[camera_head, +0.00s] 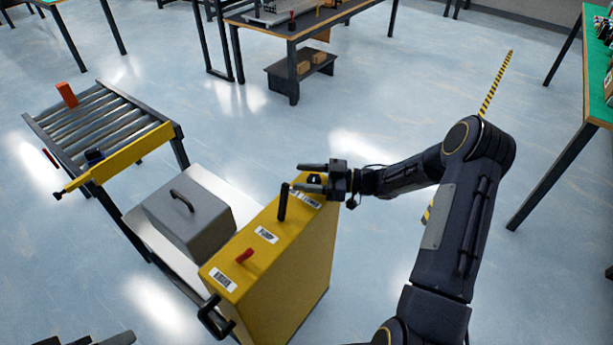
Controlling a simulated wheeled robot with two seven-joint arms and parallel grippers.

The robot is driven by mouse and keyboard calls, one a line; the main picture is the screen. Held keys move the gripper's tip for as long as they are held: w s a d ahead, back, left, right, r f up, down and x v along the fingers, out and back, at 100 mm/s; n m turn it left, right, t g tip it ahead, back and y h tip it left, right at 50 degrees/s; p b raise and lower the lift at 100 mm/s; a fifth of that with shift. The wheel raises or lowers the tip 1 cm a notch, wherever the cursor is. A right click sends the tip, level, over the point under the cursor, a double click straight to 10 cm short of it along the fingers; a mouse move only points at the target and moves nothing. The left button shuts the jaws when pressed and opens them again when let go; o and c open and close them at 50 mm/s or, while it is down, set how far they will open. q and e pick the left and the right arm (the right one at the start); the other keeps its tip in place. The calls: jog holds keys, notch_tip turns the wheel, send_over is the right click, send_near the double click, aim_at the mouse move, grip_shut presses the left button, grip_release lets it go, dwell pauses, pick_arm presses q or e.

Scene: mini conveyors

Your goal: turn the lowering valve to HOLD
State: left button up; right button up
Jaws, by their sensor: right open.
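A yellow cabinet (294,268) stands at the middle bottom of the head view, with white labels on its top too small to read.
A grey case (190,215) with a handle lies on a pale platform left of the cabinet. A roller conveyor (98,122) with a yellow rail carries an orange block (67,94). A workbench (292,32) stands behind. Open floor lies between them.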

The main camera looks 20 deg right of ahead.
jog(key=c, duration=1)
jog(key=shift+o, duration=0.2)
jog(key=m+t+h+b, duration=0.2)
jog(key=t, duration=0.1)
jog(key=shift+w+d+f+m, duration=0.1)
jog(key=shift+f+m, duration=0.05)
jog(key=shift+m, duration=0.15)
jog(key=m+t+h+b, duration=0.2)
jog(key=h+b, duration=0.1)
jog(key=m+t+h+b, duration=0.2)
jog(key=m+h+b, duration=0.1)
jog(key=h+b, duration=0.1)
jog(key=d+m+t+h+b, duration=0.1)
jog(key=m+h+b, duration=0.1)
jog(key=h+b, duration=0.1)
jog(key=shift+w+f+t, duration=0.15)
jog(key=shift+w+t, duration=0.15)
jog(key=shift+t, duration=0.1)
jog(key=shift+d+r+m+h+b, duration=0.1)
jog(key=shift+r+m+h+b, duration=0.05)
jog(key=shift+m+h+b, duration=0.6)
jog(key=shift+d+r+m+h+b, duration=0.15)
jog(key=shift+m+h+b, duration=0.3)
jog(key=shift+h+b, duration=0.45)
